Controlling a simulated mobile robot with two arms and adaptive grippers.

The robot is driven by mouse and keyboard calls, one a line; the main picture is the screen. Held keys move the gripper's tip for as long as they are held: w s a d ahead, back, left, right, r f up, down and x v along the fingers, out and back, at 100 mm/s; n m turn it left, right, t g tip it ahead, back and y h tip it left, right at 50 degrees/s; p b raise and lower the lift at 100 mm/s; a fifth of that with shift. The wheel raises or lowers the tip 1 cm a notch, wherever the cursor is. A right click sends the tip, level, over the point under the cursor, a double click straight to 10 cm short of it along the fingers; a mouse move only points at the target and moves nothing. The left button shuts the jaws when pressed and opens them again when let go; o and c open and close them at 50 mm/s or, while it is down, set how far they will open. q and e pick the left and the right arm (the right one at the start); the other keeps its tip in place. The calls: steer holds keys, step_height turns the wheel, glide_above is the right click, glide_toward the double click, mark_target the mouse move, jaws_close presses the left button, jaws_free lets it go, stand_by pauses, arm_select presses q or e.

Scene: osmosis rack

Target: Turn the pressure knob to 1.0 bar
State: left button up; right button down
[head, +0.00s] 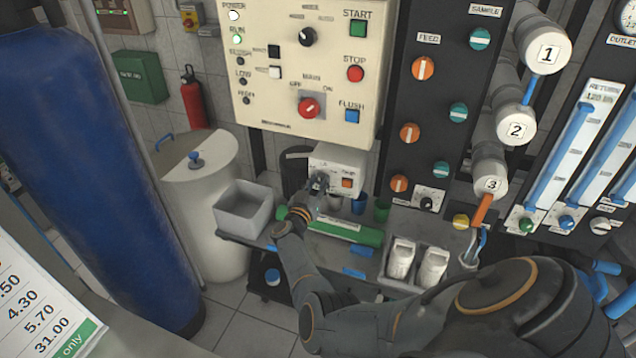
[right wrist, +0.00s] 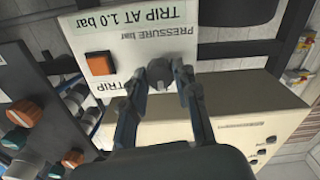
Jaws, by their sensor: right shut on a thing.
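The pressure knob (right wrist: 159,72) is a small dark knob on the white front of a trip box, beside the printed words "PRESSURE bar". In the right wrist view the box appears upside down, with a "TRIP AT 1.0 bar" label (right wrist: 127,18). My right gripper (right wrist: 163,82) is shut on the knob, one finger on each side. In the head view the trip box (head: 345,158) stands on a small bench, and my right gripper (head: 318,184) covers the knob. The knob's pointer and scale cannot be read. My left gripper is not in view.
An orange square button (head: 347,183) sits right of the knob. A cream control panel (head: 330,60) hangs above the box. A grey open bin (head: 244,207) stands left; blue and green cups (head: 382,208) stand right. Two white bottles (head: 432,265) sit in a tray further right.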

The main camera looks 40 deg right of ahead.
mark_target(318, 158)
steer(key=c, duration=1)
jaws_free()
steer(key=shift+f, duration=0.1)
steer(key=shift+r, duration=5.05)
